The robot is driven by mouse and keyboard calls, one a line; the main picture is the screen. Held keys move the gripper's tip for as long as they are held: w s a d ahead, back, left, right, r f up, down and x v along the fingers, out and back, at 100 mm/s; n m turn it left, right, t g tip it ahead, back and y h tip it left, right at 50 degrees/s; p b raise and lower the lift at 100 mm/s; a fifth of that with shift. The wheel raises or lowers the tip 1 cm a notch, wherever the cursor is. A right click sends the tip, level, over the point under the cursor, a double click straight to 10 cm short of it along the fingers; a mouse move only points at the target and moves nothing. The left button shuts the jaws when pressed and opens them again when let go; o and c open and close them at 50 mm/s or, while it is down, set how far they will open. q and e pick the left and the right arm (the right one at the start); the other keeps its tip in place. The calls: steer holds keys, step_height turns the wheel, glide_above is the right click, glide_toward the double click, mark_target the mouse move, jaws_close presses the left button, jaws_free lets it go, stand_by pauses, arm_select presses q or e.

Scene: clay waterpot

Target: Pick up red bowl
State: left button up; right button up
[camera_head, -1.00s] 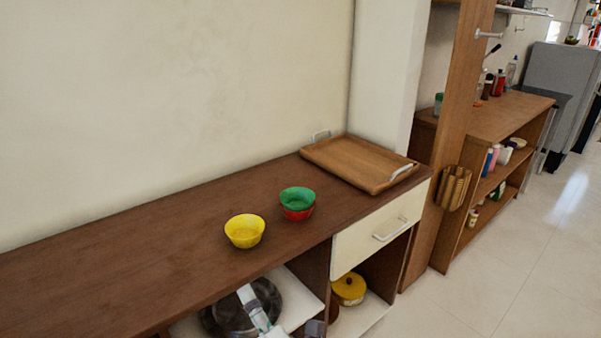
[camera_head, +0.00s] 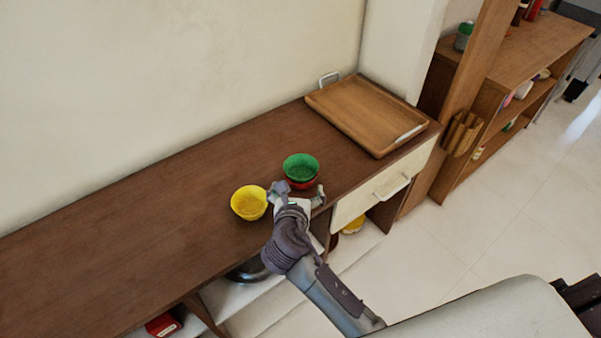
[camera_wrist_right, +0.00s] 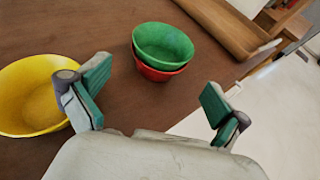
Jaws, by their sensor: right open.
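The red bowl (camera_head: 302,184) stands on the brown counter with a green bowl (camera_head: 300,166) nested in its top, so only its lower outer side shows. In the right wrist view the red bowl (camera_wrist_right: 157,71) shows under the green bowl (camera_wrist_right: 163,42), ahead of the fingers. My right gripper (camera_head: 296,193) is open and empty, just in front of the two bowls; it also shows in the right wrist view (camera_wrist_right: 157,99). A yellow bowl (camera_head: 249,202) stands to the left, close beside the left finger in the right wrist view. My left gripper is not in view.
A wooden tray (camera_head: 365,117) with metal handles lies at the counter's right end. A white drawer (camera_head: 385,187) sits below the counter's front edge. The counter (camera_head: 130,225) is clear to the left. A pan is partly hidden on the shelf below.

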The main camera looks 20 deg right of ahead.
mark_target(300, 181)
steer(key=x, duration=0.3)
steer(key=shift+w+d+f, duration=0.1)
steer(key=shift+d+f, duration=0.05)
steer(key=shift+d, duration=0.05)
steer(key=shift+p+x, duration=0.3)
steer(key=shift+x, duration=2.4)
steer(key=shift+c, duration=0.3)
steer(key=c, duration=0.7)
